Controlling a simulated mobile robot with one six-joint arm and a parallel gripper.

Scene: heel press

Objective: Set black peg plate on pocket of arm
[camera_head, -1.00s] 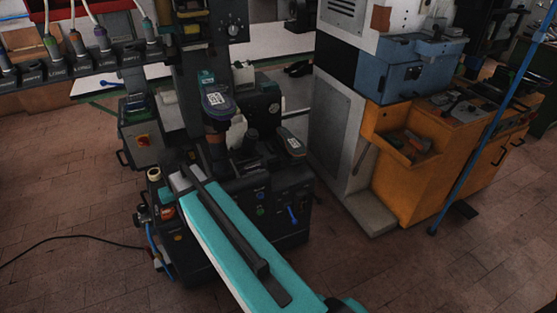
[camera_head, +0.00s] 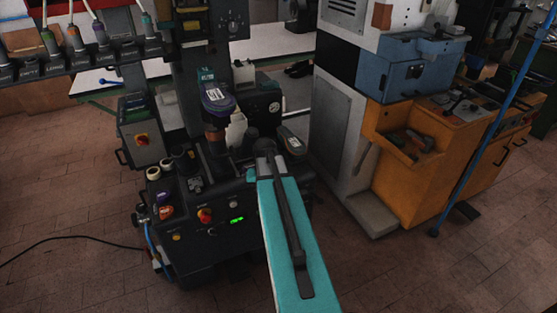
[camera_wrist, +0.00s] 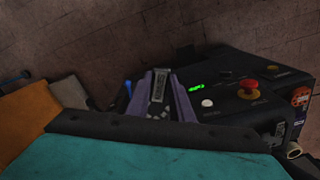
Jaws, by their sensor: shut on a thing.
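In the wrist view my gripper (camera_wrist: 162,108) shows as two purple sides, shut on a narrow dark piece with a pale label (camera_wrist: 159,88), which I take to be the black peg plate. Its underside is hidden. In the head view my teal arm ends over the right part of the black press (camera_head: 180,235), and that arm hides the jaws and the plate. A purple-rimmed dark part with a pale label (camera_head: 218,98) stands up on the press, left of my arm's end. A second labelled part (camera_head: 291,141) sits just right of it. I cannot tell which part is the arm with the pocket.
The press front has a red knob (camera_head: 205,215) and a lit green display (camera_head: 237,220). An orange cabinet (camera_head: 410,185) and a white column (camera_head: 335,120) stand to the right. A rack of coloured-handled tools (camera_head: 85,55) hangs at upper left. Brick floor is free at lower right.

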